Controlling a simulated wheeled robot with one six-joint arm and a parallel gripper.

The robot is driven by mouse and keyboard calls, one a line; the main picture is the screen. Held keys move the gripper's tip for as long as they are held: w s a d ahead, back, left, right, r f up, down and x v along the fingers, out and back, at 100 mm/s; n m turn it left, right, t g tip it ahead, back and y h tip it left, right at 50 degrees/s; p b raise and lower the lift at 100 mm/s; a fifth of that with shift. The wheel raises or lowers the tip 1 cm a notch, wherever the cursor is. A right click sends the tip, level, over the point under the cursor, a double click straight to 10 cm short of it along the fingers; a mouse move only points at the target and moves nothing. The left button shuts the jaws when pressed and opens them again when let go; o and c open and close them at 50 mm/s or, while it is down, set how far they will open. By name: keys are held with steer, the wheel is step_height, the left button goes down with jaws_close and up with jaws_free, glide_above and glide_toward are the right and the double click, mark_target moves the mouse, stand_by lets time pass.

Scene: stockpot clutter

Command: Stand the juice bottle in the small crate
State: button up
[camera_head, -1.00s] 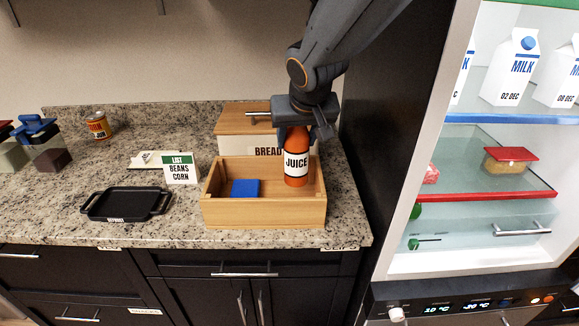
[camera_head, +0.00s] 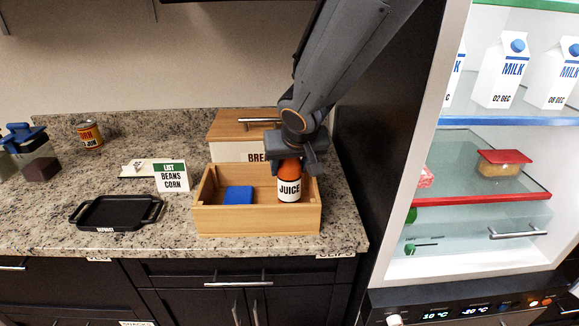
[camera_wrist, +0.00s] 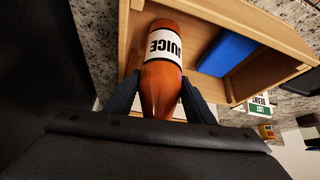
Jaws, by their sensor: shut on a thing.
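The orange juice bottle (camera_head: 290,188) with a white JUICE label is upright in the right part of the small wooden crate (camera_head: 255,221). Its lower end is hidden behind the crate's front wall, so I cannot tell if it touches the floor. My gripper (camera_head: 291,158) is shut on the bottle's upper part from above. In the wrist view, the two fingers of my gripper (camera_wrist: 155,100) flank the neck of the juice bottle (camera_wrist: 160,75). A blue block (camera_head: 238,195) lies in the crate, left of the bottle.
A bread box (camera_head: 228,150) stands close behind the crate. A black tray (camera_head: 115,212) and a list card (camera_head: 171,177) are to the left. A can (camera_head: 89,135) stands at the back. An open fridge (camera_head: 480,200) with milk cartons is at right.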

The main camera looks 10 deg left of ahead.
steer(key=o, duration=1.5)
steer(key=shift+o, duration=0.2)
steer(key=shift+r+p, duration=0.15)
steer(key=shift+p, duration=0.15)
steer(key=v, duration=1.2)
steer(key=shift+s, duration=0.1)
